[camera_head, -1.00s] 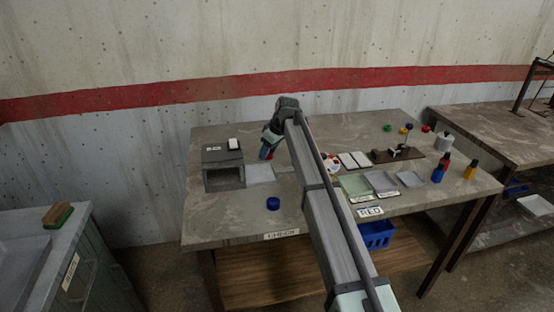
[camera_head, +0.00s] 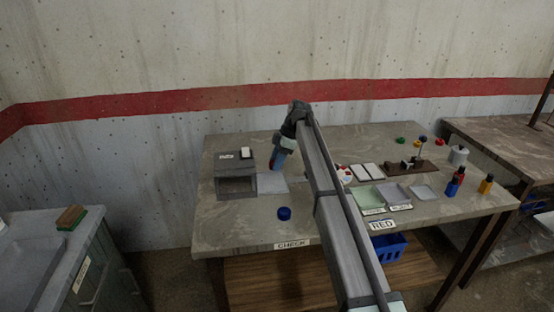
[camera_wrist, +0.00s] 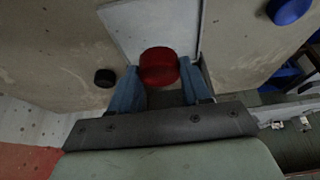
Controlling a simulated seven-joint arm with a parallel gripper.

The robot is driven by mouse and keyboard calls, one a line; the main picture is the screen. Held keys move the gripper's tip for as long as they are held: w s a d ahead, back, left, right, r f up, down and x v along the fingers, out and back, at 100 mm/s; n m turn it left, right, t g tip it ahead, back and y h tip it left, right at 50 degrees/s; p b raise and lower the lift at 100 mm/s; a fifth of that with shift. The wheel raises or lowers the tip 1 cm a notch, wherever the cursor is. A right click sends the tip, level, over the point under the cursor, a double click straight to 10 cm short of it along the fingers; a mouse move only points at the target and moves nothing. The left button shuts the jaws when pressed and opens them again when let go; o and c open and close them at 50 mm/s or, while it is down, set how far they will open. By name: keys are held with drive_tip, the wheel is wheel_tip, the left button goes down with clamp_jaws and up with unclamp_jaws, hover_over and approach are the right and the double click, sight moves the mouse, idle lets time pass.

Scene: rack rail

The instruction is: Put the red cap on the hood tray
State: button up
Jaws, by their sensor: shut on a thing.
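My gripper (camera_wrist: 160,85) is shut on the red cap (camera_wrist: 159,66), with a blue finger on each side of it in the wrist view. Beyond the cap in that view is a pale flat tray (camera_wrist: 150,25), which I take for the hood tray. In the head view my gripper (camera_head: 277,163) is at the back left of the bench, right of the grey hood box (camera_head: 237,186). The pale tray (camera_head: 272,186) lies beside the box. The cap is hardly visible there. I cannot tell its height above the tray.
A blue cap (camera_head: 284,213) sits on the bench (camera_head: 235,232) in front of the tray. A small black round thing (camera_wrist: 105,78) shows in the wrist view. Trays (camera_head: 366,196), bottles (camera_head: 455,182) and several coloured caps are at the right. The bench's front left is clear.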

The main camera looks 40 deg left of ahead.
sight(277, 181)
drive_tip(key=shift+f, duration=3)
drive_tip(key=shift+f, duration=0.2)
drive_tip(key=o, duration=0.9)
drive_tip(key=shift+r, duration=0.15)
drive_tip(key=shift+r, duration=3.8)
